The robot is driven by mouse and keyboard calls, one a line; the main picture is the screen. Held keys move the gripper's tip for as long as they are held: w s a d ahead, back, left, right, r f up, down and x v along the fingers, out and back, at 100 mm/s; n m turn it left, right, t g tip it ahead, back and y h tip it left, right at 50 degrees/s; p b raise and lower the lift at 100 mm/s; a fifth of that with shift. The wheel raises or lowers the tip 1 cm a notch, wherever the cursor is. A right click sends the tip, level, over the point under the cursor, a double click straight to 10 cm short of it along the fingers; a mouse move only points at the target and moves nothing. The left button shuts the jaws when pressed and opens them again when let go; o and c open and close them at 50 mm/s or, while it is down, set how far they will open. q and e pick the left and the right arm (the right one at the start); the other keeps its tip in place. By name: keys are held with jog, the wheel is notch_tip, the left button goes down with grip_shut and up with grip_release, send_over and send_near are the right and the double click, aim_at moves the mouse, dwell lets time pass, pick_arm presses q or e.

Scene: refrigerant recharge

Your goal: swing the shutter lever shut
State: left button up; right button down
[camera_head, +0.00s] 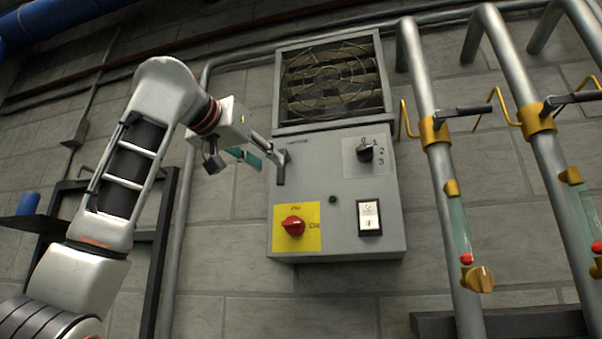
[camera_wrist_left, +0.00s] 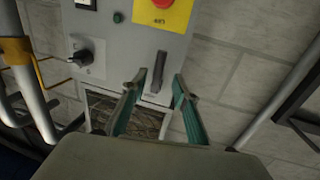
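The shutter lever (camera_head: 281,167) is a dark upright handle on the upper left of the grey control box (camera_head: 330,220). In the left wrist view the lever (camera_wrist_left: 157,72) shows between the lines of the two fingers. My left gripper (camera_head: 266,153) is beside the lever, with its teal-padded fingers apart. In the left wrist view the left gripper (camera_wrist_left: 160,76) is open and empty, its tips close to the lever; I cannot tell whether they touch it. Above the box, the shutter (camera_head: 333,80) shows slats with gaps behind a round wire guard. My right gripper is out of view.
The box carries a red knob (camera_head: 293,226) on a yellow plate, a black rotary dial (camera_head: 365,153) and a white switch (camera_head: 369,217). Pipes with black-handled valves (camera_head: 463,112) stand to the right.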

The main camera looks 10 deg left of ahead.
pick_arm(q)
jog(key=shift+r+p+x, duration=0.2)
jog(key=shift+p+x, duration=0.7)
jog(key=shift+x, duration=0.85)
jog(key=shift+r+p+x, duration=0.25)
jog(key=shift+p+x, duration=0.65)
jog(key=shift+x, duration=0.9)
jog(key=shift+d, duration=0.15)
grip_shut()
